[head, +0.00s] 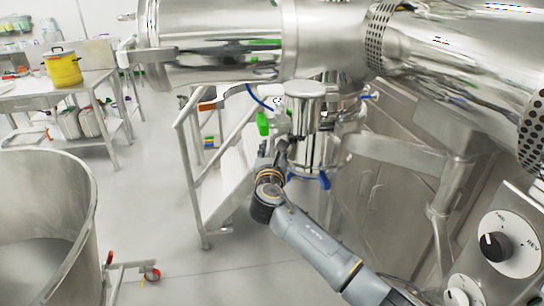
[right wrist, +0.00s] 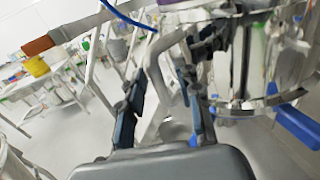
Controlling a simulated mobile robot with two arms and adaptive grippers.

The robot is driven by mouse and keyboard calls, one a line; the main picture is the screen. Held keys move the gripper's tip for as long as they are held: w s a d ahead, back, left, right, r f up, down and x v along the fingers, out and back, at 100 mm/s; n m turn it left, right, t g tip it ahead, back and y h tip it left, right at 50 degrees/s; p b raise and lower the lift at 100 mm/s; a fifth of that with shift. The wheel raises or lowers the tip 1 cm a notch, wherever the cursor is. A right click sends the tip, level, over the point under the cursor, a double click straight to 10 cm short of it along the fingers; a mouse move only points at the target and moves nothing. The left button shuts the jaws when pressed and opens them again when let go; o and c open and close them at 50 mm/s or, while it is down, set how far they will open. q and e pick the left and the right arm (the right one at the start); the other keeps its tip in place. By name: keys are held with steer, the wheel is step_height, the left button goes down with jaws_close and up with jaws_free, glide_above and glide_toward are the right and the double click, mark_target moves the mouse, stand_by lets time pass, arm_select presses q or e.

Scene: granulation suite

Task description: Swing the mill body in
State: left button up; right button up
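The mill body (head: 318,150) is a shiny steel vessel below the big horizontal steel cylinders, with a capped motor-like cylinder (head: 305,108) beside it. It also fills the upper right of the right wrist view (right wrist: 245,65). My right gripper (head: 284,150) is at its near left side. In the right wrist view its two dark fingers (right wrist: 160,85) stand apart, with a bent steel bar (right wrist: 153,68) showing between them. The bar does not clearly touch either finger. My left gripper is not in view.
A steel stair frame (head: 190,165) stands left of the mill. A large open steel drum (head: 85,215) is at lower left. A table (head: 30,100) with a yellow pot (head: 63,68) is at back left. A control panel (head: 510,245) is at lower right.

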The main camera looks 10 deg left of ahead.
steer(key=s, duration=0.6)
steer(key=shift+s+d, duration=0.15)
steer(key=shift+d, duration=0.05)
